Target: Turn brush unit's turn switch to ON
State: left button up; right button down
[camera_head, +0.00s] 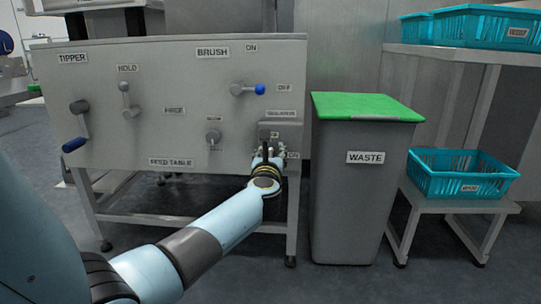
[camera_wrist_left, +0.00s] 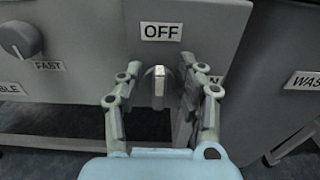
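The turn switch (camera_wrist_left: 159,84) is a round knob with a pale upright bar, on the grey panel (camera_head: 190,60). Its bar points up toward the OFF label (camera_wrist_left: 161,31). An ON label (camera_head: 293,155) sits to its right, partly covered by a finger in the wrist view. My left gripper (camera_wrist_left: 160,70) is open, with one finger on each side of the knob. I cannot tell whether either finger touches it. In the head view my left gripper (camera_head: 268,150) is at the panel's lower right and hides the knob. My right gripper is not in view.
A BRUSH lever with a blue ball (camera_head: 260,89) is higher on the panel. A smaller knob (camera_head: 213,136) is to the left, and the TIPPER crank (camera_head: 77,125) farther left. A waste bin (camera_head: 355,190) with a green lid stands close right. Teal crates (camera_head: 462,174) stand beyond.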

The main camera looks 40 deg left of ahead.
pick_arm(q)
grip_shut()
dwell(0.3)
